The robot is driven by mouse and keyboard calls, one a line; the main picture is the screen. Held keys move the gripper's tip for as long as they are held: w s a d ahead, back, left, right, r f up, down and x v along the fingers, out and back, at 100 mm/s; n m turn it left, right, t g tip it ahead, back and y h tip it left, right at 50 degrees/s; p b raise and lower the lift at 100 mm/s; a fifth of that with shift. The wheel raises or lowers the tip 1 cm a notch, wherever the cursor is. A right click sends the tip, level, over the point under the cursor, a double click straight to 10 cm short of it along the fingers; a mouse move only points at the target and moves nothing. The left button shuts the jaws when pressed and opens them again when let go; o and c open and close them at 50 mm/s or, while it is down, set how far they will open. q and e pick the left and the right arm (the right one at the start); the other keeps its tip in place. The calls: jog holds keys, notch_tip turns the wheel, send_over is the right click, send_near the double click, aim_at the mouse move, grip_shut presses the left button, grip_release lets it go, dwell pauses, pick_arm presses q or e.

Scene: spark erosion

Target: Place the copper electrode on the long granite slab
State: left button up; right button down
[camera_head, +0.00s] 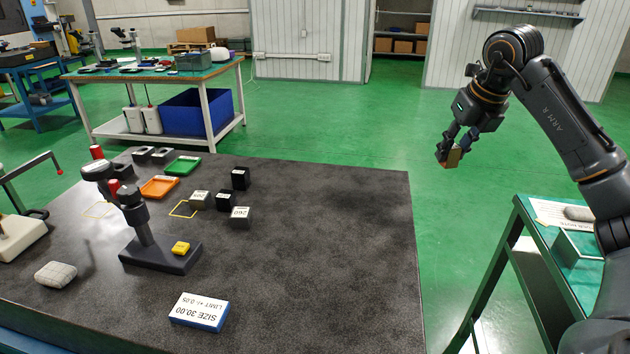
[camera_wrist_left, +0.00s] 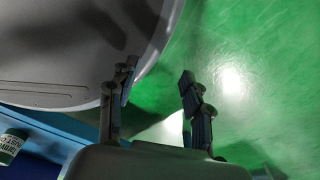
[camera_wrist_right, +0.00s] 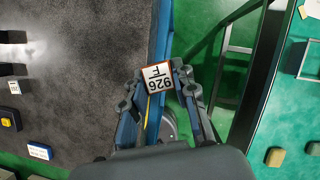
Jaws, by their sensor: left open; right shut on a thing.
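My right gripper (camera_head: 455,145) is shut on a small copper-brown block (camera_head: 453,158), the copper electrode, high over the green floor beyond the right edge of the slab. In the right wrist view the electrode (camera_wrist_right: 157,77) shows a white label face reading "926 F" with an orange edge, between the fingertips. The long dark granite slab (camera_head: 340,240) fills the lower left of the head view; it also shows at left in the right wrist view (camera_wrist_right: 90,70). My left gripper (camera_wrist_left: 157,85) is open and empty, with green floor behind it; it is out of the head view.
The slab's right part is clear. A green side table (camera_head: 535,240) stands at right.

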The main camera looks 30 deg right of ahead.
jog(key=shift+w+a+f+p, duration=0.15)
jog(key=shift+w+a+p, duration=0.2)
jog(key=shift+w, duration=0.2)
jog(key=w+a+f, duration=0.1)
jog(key=w+f, duration=0.1)
jog(key=w, duration=0.1)
jog(key=w+a+f+p, duration=0.1)
jog(key=w+f, duration=0.2)
jog(key=w, duration=0.1)
jog(key=w+a+f+p, duration=0.1)
jog(key=w+f, duration=0.2)
jog(key=w, duration=0.1)
jog(key=shift+w+a+f, duration=0.2)
jog(key=shift+w+f, duration=0.25)
jog(key=shift+f, duration=0.1)
notch_tip(320, 180, down, 3)
jog(key=shift+w+a+f+p, duration=0.1)
jog(key=shift+w+p, duration=0.05)
jog(key=shift+p, duration=0.25)
jog(key=shift+f, duration=0.15)
pick_arm(q)
jog(key=s+r, duration=0.3)
jog(key=shift+r, duration=0.15)
jog(key=shift+w, duration=0.15)
